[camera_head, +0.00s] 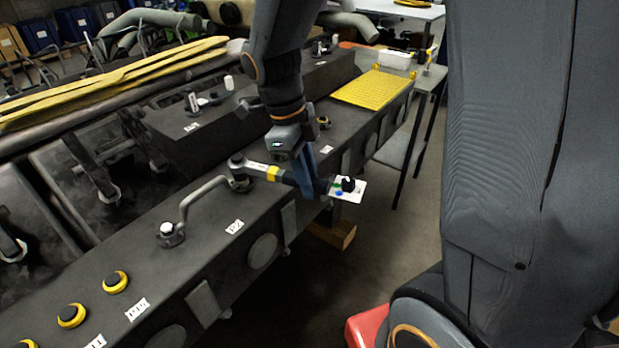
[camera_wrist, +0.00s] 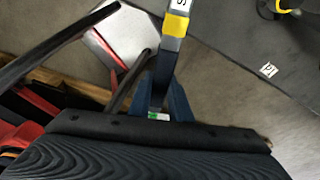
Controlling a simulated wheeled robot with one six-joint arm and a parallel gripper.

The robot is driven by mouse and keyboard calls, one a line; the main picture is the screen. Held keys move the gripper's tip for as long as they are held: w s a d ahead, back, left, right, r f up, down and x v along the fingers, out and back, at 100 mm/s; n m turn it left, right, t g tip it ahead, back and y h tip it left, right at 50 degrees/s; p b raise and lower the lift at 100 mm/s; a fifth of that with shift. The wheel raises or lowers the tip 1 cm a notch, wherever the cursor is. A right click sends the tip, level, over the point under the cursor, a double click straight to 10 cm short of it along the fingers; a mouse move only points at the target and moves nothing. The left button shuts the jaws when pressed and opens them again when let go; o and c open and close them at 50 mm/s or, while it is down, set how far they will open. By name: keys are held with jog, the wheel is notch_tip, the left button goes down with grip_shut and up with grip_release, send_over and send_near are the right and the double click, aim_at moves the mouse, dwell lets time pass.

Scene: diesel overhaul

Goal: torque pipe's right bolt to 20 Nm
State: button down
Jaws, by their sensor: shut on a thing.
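A curved grey pipe (camera_head: 190,200) sits on the long dark engine block, near a white label. Its left end has a pale bolt head (camera_head: 167,229). My gripper (camera_head: 305,172) is shut on a torque wrench (camera_head: 257,169) with a yellow band, to the right of the pipe. The wrench head (camera_head: 238,161) is over the pipe's right end and hides the right bolt; I cannot tell how fully it is seated. In the wrist view, the blue fingers of my gripper (camera_wrist: 162,92) clasp the wrench (camera_wrist: 177,25), whose head is out of frame.
Several yellow-ringed ports (camera_head: 115,282) line the block at the lower left. A yellow perforated plate (camera_head: 372,88) lies at its far end. A small white panel with a black knob (camera_head: 348,184) shows beside the wrench handle. Grey floor (camera_head: 385,235) is open right of the block.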

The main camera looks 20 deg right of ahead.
jog(key=shift+s+a, duration=0.2)
jog(key=shift+s, duration=0.05)
jog(key=shift+a, duration=0.1)
jog(key=shift+s+a+m, duration=0.25)
jog(key=shift+s+m, duration=0.05)
jog(key=shift+m, duration=0.2)
jog(key=shift+s+a+p, duration=0.1)
jog(key=shift+p, duration=0.25)
jog(key=shift+s+a+m, duration=0.2)
jog(key=shift+a+m, duration=0.05)
jog(key=shift+m, duration=0.05)
jog(key=shift+s+a, duration=0.1)
dwell(0.3)
jog(key=shift+s+a+m+g+p, duration=0.2)
jog(key=shift+a+m+g+p, duration=0.05)
jog(key=shift+m+g+p, duration=0.05)
jog(key=shift+s+a, duration=0.1)
